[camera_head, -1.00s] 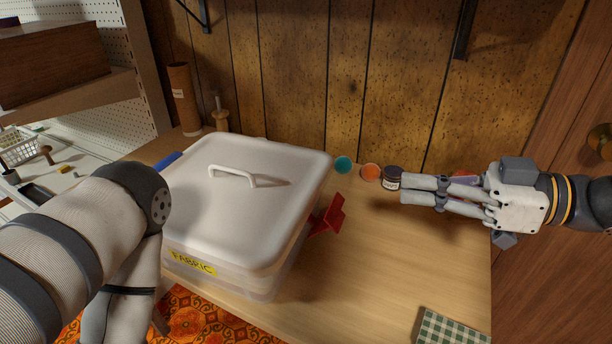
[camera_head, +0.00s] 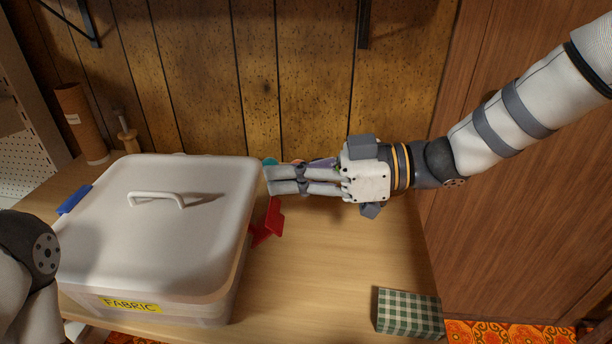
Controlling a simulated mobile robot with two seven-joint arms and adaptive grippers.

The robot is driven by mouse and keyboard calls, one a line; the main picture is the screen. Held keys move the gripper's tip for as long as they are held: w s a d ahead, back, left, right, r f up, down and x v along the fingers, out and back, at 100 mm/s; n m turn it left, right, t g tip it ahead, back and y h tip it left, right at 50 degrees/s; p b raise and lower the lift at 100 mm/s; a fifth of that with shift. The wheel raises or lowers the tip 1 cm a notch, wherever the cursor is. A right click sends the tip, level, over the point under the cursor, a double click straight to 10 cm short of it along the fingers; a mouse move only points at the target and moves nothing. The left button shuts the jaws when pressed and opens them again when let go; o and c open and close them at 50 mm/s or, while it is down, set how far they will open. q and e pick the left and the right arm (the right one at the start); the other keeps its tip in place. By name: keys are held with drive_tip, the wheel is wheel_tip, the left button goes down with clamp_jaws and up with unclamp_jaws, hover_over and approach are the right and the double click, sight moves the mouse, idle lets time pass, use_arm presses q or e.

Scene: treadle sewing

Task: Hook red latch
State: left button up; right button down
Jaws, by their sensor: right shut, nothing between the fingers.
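The red latch (camera_head: 267,224) sticks out from the right side of the fabric box (camera_head: 209,308), angled away from the wall of the box. The box has a white lid (camera_head: 150,236) with a handle and a yellow FABRIC label. A blue latch (camera_head: 74,200) shows on the left side of the box. My right gripper (camera_head: 270,180) is shut and empty. Its fingertips point left, close to the lid's right edge and just behind the red latch in the picture. My left arm shows at the left edge; its gripper is out of view.
A green checkered box (camera_head: 409,312) lies at the table's front right. Small round items behind my right fingers are mostly hidden. A cardboard tube (camera_head: 82,124) and a wooden spindle (camera_head: 127,136) stand at the back left.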

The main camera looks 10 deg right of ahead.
sight(278, 214)
drive_tip(key=x, duration=0.4)
drive_tip(key=shift+f, duration=0.45)
drive_tip(key=shift+s+d+f, duration=0.25)
drive_tip(key=shift+d+f, duration=0.7)
drive_tip(key=shift+d, duration=0.2)
drive_tip(key=shift+d+f+y, duration=0.15)
drive_tip(key=shift+f+y, duration=0.1)
drive_tip(key=shift+y, duration=0.15)
use_arm(q)
drive_tip(key=shift+s+f+g+b, duration=0.3)
drive_tip(key=shift+s+f+b, duration=0.1)
drive_tip(key=shift+s+f, duration=0.15)
use_arm(e)
drive_tip(key=shift+d+y, duration=0.2)
drive_tip(key=shift+y, duration=0.2)
drive_tip(key=shift+t, duration=0.3)
